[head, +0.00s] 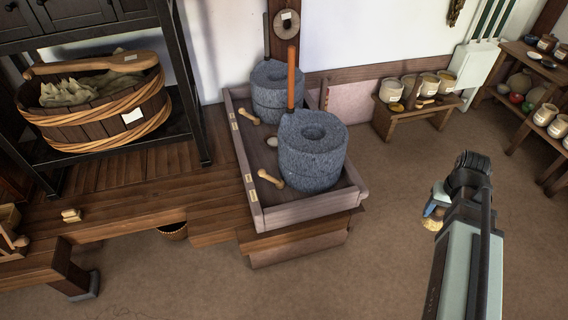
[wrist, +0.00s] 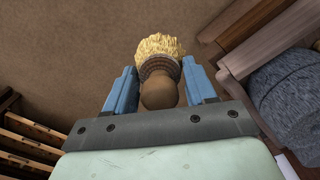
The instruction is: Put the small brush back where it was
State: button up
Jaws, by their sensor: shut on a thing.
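My gripper (wrist: 161,88) is shut on a small brush (wrist: 160,48). In the wrist view the brush has pale straw bristles, a dark bound band and a rounded brown handle end between the blue fingers. In the head view the brush (head: 433,224) shows partly below my arm, bristles down, over the open floor. The wooden tray (head: 300,214) with stone querns stands to the left of my gripper, apart from it. Two small pale wooden tools lie in the tray, one near the front quern (head: 271,180) and one near the rear quern (head: 249,116).
The front quern (head: 312,165) has an upright orange handle (head: 291,78). A low bench (head: 398,119) with several pots stands at the back. Shelves (head: 500,97) with jars stand at the right. A basket tub (head: 95,118) sits on a black rack at the left. The floor around my gripper is clear.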

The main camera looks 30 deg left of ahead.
jog(key=d+m, duration=0.2)
jog(key=d, duration=0.5)
jog(key=w+a+n, duration=0.2)
jog(key=w+a, duration=0.3)
jog(key=a, duration=0.4)
jog(key=w+a+r+n, duration=0.1)
jog(key=w+a, duration=0.4)
jog(key=a, duration=0.4)
jog(key=w+a+n, duration=0.2)
jog(key=w+a, duration=0.4)
jog(key=a, duration=0.2)
jog(key=s+a+r+n, duration=0.1)
jog(key=a+r+n, duration=0.15)
jog(key=a, duration=1.65)
jog(key=s+a+r+n, duration=0.1)
jog(key=a+n, duration=0.2)
jog(key=a, duration=1.7)
jog(key=w+a+f+n, duration=0.1)
jog(key=a+f+n, duration=0.3)
jog(key=a+f, duration=0.55)
jog(key=a+f+n, duration=0.4)
jog(key=a+f, duration=0.2)
jog(key=f, duration=0.6)
jog(key=shift+d+f, duration=0.15)
jog(key=shift+f, duration=2.15)
jog(key=shift+d+f, duration=0.1)
jog(key=shift+f, duration=2.2)
